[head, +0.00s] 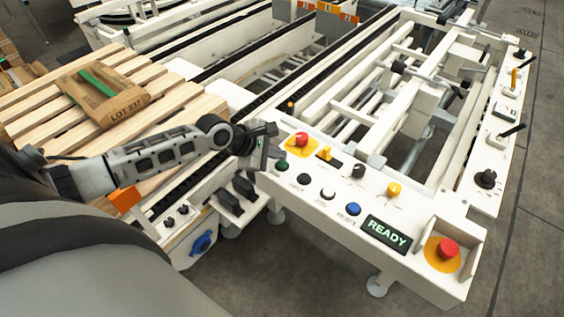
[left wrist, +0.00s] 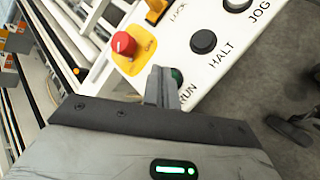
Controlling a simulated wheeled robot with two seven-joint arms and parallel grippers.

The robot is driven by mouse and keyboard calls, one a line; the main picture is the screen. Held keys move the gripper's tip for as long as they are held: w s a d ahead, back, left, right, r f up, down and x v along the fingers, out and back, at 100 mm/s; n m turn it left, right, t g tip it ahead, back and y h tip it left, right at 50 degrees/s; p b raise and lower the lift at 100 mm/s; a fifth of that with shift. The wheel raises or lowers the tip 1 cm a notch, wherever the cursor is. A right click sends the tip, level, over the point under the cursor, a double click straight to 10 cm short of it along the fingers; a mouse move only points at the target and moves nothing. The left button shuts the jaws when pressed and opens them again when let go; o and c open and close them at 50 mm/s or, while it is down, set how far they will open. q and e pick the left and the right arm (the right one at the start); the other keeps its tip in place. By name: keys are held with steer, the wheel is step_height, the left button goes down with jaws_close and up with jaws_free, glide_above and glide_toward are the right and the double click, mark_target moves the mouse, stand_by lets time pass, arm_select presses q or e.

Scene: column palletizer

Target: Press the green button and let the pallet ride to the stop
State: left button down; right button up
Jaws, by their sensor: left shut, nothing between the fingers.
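The green button (head: 281,166) sits at the left end of the white control panel (head: 318,205). In the left wrist view the green button (left wrist: 177,75) is partly hidden behind my fingertips, beside the label RUN. My left gripper (head: 264,150) is shut and empty, with its tips just by the button; I cannot tell whether they touch it. The gripper also shows in the left wrist view (left wrist: 159,85). The wooden pallet (head: 170,110) rests on the conveyor at left and carries a brown sack (head: 102,95) marked LOT 237. The panel display (head: 386,234) reads READY. My right gripper is out of view.
A red button (head: 301,140) on a yellow plate stands close behind the green one. Black (head: 303,179), white (head: 328,194) and blue (head: 353,209) buttons line the panel, with a red emergency stop (head: 446,249) at its right end. Chain rails (head: 250,100) run beside the pallet.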

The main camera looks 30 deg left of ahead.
arm_select(q)
steer(key=shift+f, duration=0.1)
stand_by(0.7)
steer(key=shift+f, duration=0.35)
